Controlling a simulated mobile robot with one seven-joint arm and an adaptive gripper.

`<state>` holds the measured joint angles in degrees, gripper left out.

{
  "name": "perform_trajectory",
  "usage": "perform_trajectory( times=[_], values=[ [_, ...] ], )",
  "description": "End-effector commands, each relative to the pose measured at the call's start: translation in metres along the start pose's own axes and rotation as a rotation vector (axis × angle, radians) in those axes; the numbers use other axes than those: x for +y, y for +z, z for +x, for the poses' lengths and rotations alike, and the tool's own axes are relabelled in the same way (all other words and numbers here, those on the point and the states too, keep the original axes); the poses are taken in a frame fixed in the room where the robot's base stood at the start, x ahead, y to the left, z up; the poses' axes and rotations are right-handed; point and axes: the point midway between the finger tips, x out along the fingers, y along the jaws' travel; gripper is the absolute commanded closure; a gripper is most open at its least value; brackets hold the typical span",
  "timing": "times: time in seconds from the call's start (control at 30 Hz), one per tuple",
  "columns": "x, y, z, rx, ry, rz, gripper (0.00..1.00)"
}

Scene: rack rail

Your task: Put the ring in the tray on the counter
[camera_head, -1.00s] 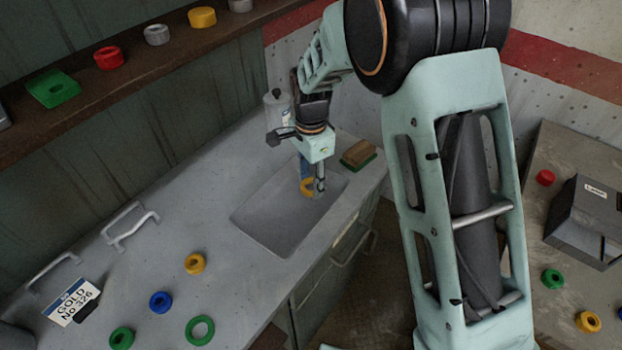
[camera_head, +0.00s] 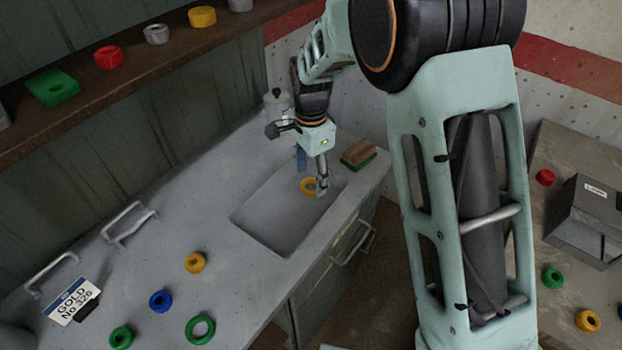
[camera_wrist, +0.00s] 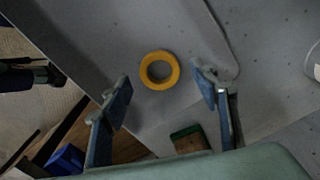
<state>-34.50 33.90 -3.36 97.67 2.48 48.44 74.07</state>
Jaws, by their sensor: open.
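A yellow ring (camera_head: 308,187) lies flat in the grey sunken basin (camera_head: 262,222) in the counter, near its far end. It also shows whole in the wrist view (camera_wrist: 147,72), ahead of and between my spread fingers and apart from both. My gripper (camera_head: 322,186) is open and empty, over the right side of the basin just beside the ring in the head view. No separate tray on the counter can be made out; the basin is the only tray-like shape.
A brown and green brush (camera_head: 358,154) sits by the basin's far right corner, with a grey canister (camera_head: 277,104) behind. Yellow (camera_head: 195,263), blue (camera_head: 160,301) and green rings (camera_head: 200,329) lie on the near counter by a GOLD label (camera_head: 72,301). A shelf (camera_head: 130,88) runs above.

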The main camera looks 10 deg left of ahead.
Motion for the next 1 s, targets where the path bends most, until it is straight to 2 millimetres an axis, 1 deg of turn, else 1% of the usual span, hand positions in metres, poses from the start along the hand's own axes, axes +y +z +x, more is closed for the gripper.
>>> perform_trajectory(
  times=[0.03,0.1,0.3,0.4,0.5,0.63,1.0],
  values=[
    [-0.001,0.000,-0.012,0.001,-0.005,-0.001,0.45],
    [-0.001,0.000,-0.028,0.001,-0.005,-0.001,0.45],
    [-0.001,0.000,-0.070,0.001,-0.004,-0.001,0.45],
    [-0.001,0.000,-0.086,0.001,-0.003,-0.001,0.45],
    [0.000,0.000,-0.096,0.001,-0.002,-0.001,0.45],
    [0.000,0.000,-0.102,0.000,0.000,0.000,0.45],
    [0.000,0.000,-0.102,0.000,0.000,0.000,0.45]
  ],
)
